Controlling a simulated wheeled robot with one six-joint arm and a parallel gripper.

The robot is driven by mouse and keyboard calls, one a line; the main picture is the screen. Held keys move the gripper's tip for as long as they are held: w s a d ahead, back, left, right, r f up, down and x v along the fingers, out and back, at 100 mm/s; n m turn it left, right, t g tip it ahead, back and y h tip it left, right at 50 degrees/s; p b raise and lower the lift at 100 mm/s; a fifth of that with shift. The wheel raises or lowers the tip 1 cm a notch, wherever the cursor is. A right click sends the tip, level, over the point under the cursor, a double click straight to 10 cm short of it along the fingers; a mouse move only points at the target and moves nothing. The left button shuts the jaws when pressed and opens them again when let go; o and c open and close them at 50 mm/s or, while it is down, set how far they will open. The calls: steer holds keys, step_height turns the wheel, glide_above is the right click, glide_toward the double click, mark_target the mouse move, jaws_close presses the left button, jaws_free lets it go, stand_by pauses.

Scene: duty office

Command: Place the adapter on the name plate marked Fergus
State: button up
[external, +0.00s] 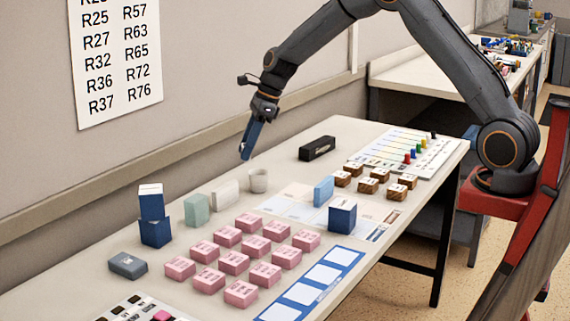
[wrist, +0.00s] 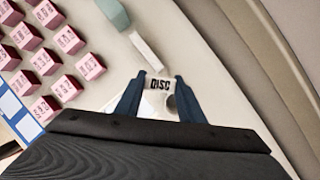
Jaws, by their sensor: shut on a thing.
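In the external view my gripper (external: 246,152) hangs above the back of the table, over a pale grey cup-like ring (external: 258,181). The held piece is mostly hidden there by the dark blue fingers. I cannot tell for sure whether this piece is the adapter. No name Fergus is readable; a blue strip with white squares (external: 343,256) lies at the front edge, and pale printed sheets (external: 290,197) lie mid-table.
Several pink blocks (external: 233,262) stand left of the strip. Stacked blue boxes (external: 155,232), a green block (external: 195,209) and a white block (external: 225,193) stand behind them. A black block (external: 317,148), brown blocks (external: 368,186) and a blue box (external: 342,217) stand right. The wall is close behind.

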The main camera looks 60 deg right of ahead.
steer(key=w+d+r+m+t+h+b, duration=0.1)
steer(key=w+d+m, duration=0.1)
steer(key=d, duration=0.9)
steer(key=w+d+m+h, duration=0.1)
steer(key=d+m, duration=0.2)
steer(key=d, duration=0.7)
steer(key=r+m+h+b, duration=0.1)
steer(key=m, duration=0.3)
glide_above(310, 143)
steer(key=s, duration=0.2)
steer(key=shift+a+f+p, duration=0.15)
steer(key=shift+f+p, duration=1.15)
steer(key=shift+f, duration=3.45)
steer(key=shift+f, duration=0.1)
steer(key=shift+f, duration=0.15)
steer(key=o, duration=1)
